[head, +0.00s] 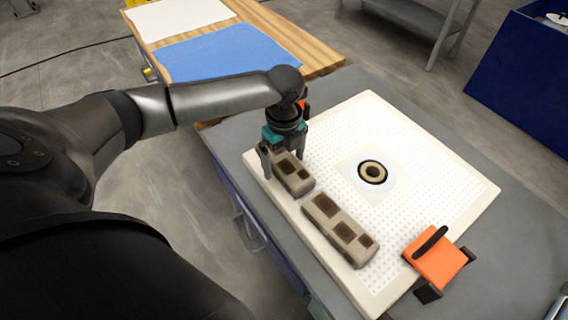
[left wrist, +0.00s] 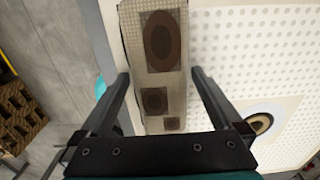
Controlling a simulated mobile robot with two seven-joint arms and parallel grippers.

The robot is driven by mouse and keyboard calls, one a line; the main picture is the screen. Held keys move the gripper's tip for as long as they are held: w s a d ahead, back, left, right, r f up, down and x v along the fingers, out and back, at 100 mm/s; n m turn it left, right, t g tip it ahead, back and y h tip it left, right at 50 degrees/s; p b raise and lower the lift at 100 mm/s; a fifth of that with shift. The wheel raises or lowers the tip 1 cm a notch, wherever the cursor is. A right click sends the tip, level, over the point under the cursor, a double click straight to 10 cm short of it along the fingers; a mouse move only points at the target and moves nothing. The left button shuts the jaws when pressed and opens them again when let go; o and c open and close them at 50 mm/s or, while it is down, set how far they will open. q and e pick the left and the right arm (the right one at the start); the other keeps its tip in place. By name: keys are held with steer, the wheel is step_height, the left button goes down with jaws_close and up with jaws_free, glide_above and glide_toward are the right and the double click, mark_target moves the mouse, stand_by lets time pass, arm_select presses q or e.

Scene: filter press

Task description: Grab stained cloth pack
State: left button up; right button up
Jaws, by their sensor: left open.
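Two beige-grey cloth packs with dark brown stains lie along the left edge of the white perforated plate (head: 420,160). The far cloth pack (head: 293,180) is under my left gripper (head: 283,152); the near cloth pack (head: 341,231) lies closer to me, apart from it. In the left wrist view, my left gripper (left wrist: 160,73) is open, with one finger on each side of a stained pack (left wrist: 152,80). Gaps show between the fingers and the pack's sides. I cannot tell the fingertips' exact height. My right gripper is not in view.
A round port with a tan ring (head: 372,172) sits mid-plate. An orange clamp with a black handle (head: 437,257) stands at the plate's near right corner. A wooden table with a blue sheet (head: 232,52) and a white sheet (head: 180,16) is behind. A blue bin (head: 525,75) stands far right.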

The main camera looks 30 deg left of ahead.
arm_select(q)
steer(key=c, duration=1.3)
steer(key=shift+r, duration=0.1)
